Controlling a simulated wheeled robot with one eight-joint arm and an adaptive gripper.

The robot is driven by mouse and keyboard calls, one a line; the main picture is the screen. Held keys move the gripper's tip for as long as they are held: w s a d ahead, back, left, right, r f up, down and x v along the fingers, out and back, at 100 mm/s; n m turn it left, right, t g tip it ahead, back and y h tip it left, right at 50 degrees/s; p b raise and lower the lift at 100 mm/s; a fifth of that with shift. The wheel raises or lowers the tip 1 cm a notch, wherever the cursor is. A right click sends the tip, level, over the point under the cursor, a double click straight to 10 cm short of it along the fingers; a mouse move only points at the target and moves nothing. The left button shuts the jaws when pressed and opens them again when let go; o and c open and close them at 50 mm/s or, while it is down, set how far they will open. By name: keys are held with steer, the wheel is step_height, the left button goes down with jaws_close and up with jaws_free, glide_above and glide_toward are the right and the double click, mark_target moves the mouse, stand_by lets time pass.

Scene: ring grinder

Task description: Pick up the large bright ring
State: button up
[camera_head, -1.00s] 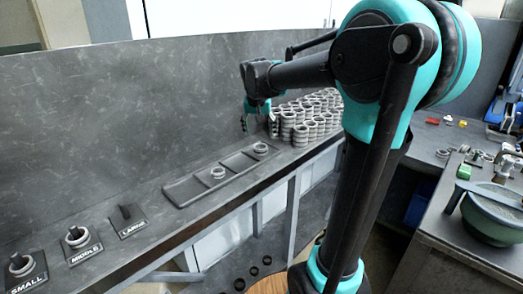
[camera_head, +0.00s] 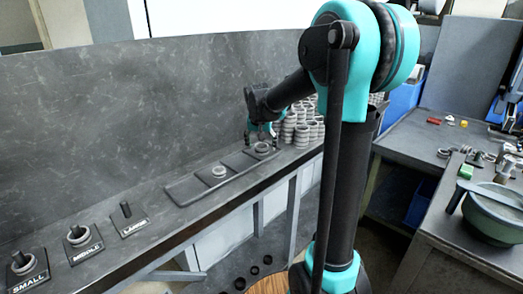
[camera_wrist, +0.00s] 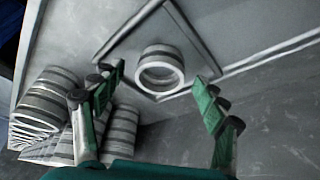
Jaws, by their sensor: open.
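A bright ring (camera_head: 262,147) lies in the right compartment of the long grey tray (camera_head: 186,196). In the wrist view this ring (camera_wrist: 160,73) is thick, pale grey and hollow. My gripper (camera_head: 262,133) is above it. In the wrist view its two green fingers (camera_wrist: 158,92) are spread wide, one on each side of the ring, with gaps; nothing is held. Another ring (camera_head: 218,172) lies in the tray's middle compartment. The left compartment is empty. In the head view my gripper partly covers the space just above the right ring.
Stacks of rings (camera_head: 302,122) stand just right of the tray; they also show close by my gripper in the wrist view (camera_wrist: 48,97). Labelled SMALL (camera_head: 22,268), MIDDLE (camera_head: 79,239) and LARGE (camera_head: 127,214) posts stand left. A tall wall backs the bench.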

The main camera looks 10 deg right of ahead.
steer(key=shift+c, duration=0.5)
steer(key=c, duration=1.3)
steer(key=shift+r, duration=0.1)
